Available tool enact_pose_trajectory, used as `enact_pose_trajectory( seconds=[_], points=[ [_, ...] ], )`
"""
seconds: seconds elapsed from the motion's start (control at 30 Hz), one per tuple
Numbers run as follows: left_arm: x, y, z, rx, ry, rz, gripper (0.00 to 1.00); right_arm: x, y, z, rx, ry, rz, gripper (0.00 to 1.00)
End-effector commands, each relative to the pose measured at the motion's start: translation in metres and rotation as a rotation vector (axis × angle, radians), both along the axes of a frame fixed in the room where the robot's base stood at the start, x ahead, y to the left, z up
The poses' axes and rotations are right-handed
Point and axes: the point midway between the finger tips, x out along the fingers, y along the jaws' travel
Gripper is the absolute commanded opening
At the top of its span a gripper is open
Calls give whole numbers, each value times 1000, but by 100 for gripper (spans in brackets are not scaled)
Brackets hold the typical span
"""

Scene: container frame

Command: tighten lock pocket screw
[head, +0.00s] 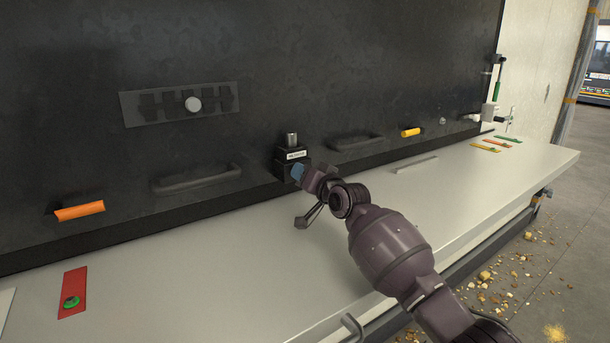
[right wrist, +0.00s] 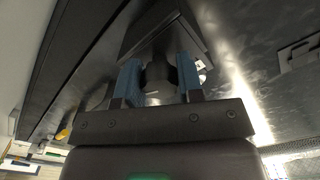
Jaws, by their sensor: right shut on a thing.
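The lock pocket (head: 292,157) is a small black box with a white label and a metal cylinder on top. It sits at the lower edge of the dark panel, just above the pale ledge. My right gripper (head: 298,172) reaches it from the front right, its blue fingertips at the lower part of the box. In the right wrist view my right gripper (right wrist: 160,78) has a blue finger on each side of a dark round screw (right wrist: 158,82) and is shut on it. The head view hides the screw behind the fingers. My left gripper is not in view.
The pale ledge (head: 215,255) runs below the dark panel and is mostly clear. A red plate with a green knob (head: 72,301) lies at left. Crumbs (head: 485,276) litter the floor at right.

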Motion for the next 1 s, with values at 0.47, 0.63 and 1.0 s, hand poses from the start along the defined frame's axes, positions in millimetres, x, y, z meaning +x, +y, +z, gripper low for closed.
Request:
enact_pose_trajectory(
  seconds=[0.47, 0.63, 1.0],
  points=[
    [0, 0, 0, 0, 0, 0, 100, 0, 0, -1, 26, 19, 0, 11],
    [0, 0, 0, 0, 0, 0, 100, 0, 0, -1, 26, 19, 0, 44],
    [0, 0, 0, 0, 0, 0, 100, 0, 0, 0, 26, 17, 0, 60]
  ],
)
